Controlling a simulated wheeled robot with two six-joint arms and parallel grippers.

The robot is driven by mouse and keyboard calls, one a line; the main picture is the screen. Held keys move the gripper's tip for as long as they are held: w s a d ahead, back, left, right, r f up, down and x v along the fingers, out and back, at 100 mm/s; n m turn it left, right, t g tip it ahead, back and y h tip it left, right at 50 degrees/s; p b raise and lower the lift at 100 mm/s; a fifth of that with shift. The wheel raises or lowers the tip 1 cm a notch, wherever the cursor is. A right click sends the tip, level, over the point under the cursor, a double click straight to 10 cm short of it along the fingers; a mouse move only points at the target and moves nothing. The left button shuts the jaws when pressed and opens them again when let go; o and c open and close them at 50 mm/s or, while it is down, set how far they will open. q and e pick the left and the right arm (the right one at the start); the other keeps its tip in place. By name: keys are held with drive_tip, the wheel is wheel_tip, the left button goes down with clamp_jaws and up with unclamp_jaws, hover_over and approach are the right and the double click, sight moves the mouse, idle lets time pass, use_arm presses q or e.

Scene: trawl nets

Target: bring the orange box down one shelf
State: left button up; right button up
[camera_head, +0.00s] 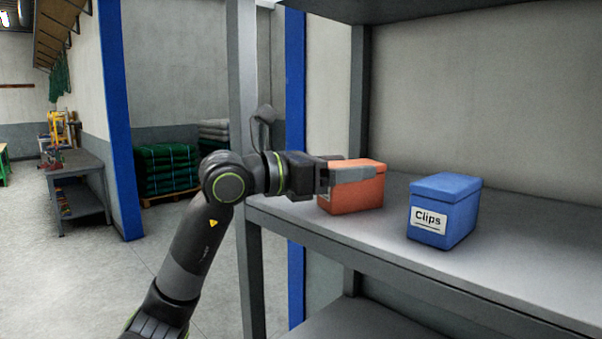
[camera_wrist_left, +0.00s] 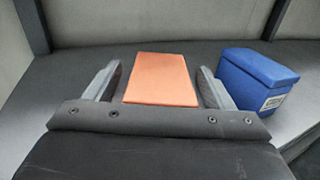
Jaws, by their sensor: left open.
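The orange box (camera_head: 352,196) stands upright on the grey upper shelf (camera_head: 520,262), near its left end. In the left wrist view the orange box (camera_wrist_left: 160,80) lies between the two fingers of my left gripper (camera_wrist_left: 158,85), with a gap on each side. My left gripper (camera_head: 352,174) is open around the box in the head view, one finger across its near side. The lower shelf (camera_head: 350,322) shows only in part at the bottom of the head view. My right gripper is not in view.
A blue box labelled "Clips" (camera_head: 443,210) stands just right of the orange box, also in the left wrist view (camera_wrist_left: 252,80). A grey shelf post (camera_head: 243,120) rises at the left. The right part of the upper shelf is clear.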

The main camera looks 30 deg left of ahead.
use_arm(q)
drive_tip(key=b+v, duration=0.5)
drive_tip(key=v, duration=0.6)
drive_tip(key=shift+a+f, duration=0.1)
idle(0.5)
